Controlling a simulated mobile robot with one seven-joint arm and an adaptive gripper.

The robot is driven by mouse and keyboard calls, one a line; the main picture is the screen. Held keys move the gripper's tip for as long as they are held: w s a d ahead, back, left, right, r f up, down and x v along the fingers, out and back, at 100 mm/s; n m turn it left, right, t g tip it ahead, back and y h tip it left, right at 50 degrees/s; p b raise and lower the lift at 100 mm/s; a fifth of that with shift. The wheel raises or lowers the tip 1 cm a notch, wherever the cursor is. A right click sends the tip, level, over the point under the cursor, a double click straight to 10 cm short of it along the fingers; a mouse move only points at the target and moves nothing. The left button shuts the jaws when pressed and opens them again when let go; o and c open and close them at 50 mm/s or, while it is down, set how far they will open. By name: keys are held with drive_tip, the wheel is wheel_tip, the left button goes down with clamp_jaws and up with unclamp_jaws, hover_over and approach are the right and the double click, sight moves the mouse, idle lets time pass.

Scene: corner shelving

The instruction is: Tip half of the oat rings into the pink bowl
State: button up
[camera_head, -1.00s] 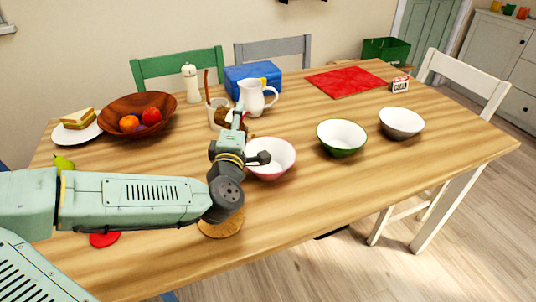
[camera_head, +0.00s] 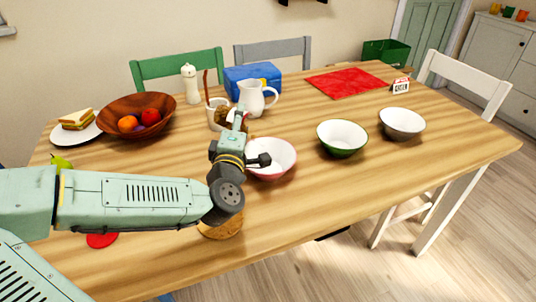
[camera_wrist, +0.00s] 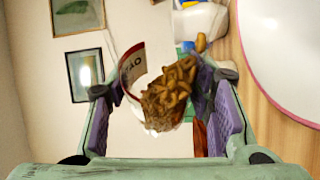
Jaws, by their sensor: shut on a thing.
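My gripper (camera_head: 240,124) is above the table beside the pink bowl (camera_head: 271,158). In the wrist view its two purple-padded fingers (camera_wrist: 166,100) are shut on a white container with a red band and "OAT" lettering (camera_wrist: 133,66). Brown oat rings (camera_wrist: 168,94) show in a heap at its mouth. The wrist view is rolled sideways, with the tabletop at the right. The pink bowl's white inside and pink rim (camera_wrist: 285,110) fill its right edge. In the head view the container is mostly hidden by my gripper. I cannot tell whether rings lie in the bowl.
A green bowl (camera_head: 342,138) and a grey bowl (camera_head: 401,123) stand to the right. A white jug (camera_head: 252,99), a utensil mug (camera_head: 216,113) and a blue box (camera_head: 246,79) stand behind. A wooden fruit bowl (camera_head: 112,108) is at the left. The right front tabletop is clear.

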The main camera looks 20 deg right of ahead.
drive_tip(key=shift+s+d+r+m+h+b, duration=0.25)
drive_tip(key=shift+r+m+b, duration=0.25)
drive_tip(key=shift+m+b, duration=0.4)
idle(1.4)
drive_tip(key=shift+s+d+f+m+t+h+b, duration=0.2)
drive_tip(key=shift+m+b, duration=0.2)
drive_tip(key=shift+b, duration=0.45)
drive_tip(key=shift+s+d+f+m+t+h+b, duration=0.15)
drive_tip(key=shift+m+b, duration=0.25)
drive_tip(key=shift+b, duration=0.45)
idle(0.8)
drive_tip(key=shift+s+d+r+m+b, duration=0.2)
drive_tip(key=shift+r+m+b, duration=0.2)
drive_tip(key=shift+m, duration=0.3)
idle(1.6)
